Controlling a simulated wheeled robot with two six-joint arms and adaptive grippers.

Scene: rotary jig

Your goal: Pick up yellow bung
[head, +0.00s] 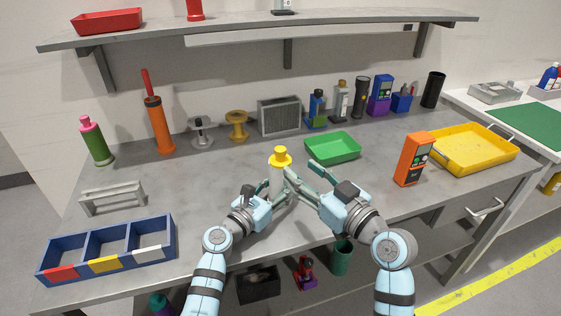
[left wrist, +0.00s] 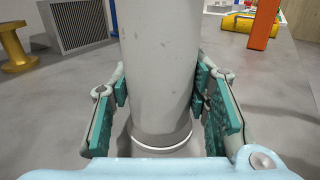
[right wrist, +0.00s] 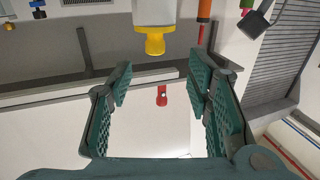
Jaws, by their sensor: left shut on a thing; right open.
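The yellow bung (head: 280,156) sits on top of an upright pale grey cylinder (head: 277,174) near the middle of the bench. My left gripper (head: 274,190) is shut around the cylinder's body below the bung. The left wrist view shows the cylinder (left wrist: 160,65) between its green pads, with the bung out of frame. My right gripper (head: 304,175) is open and empty, just right of the cylinder. In the right wrist view the bung (right wrist: 155,42) appears upside down beyond the open fingertips (right wrist: 160,85), apart from them.
A green tray (head: 346,158) and an orange meter (head: 414,160) stand to the right. A blue three-part bin (head: 85,268) and grey bracket (head: 112,196) are at the left. Spools, bottles and a grey grille box (head: 280,117) line the back. A shelf (head: 250,30) hangs above.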

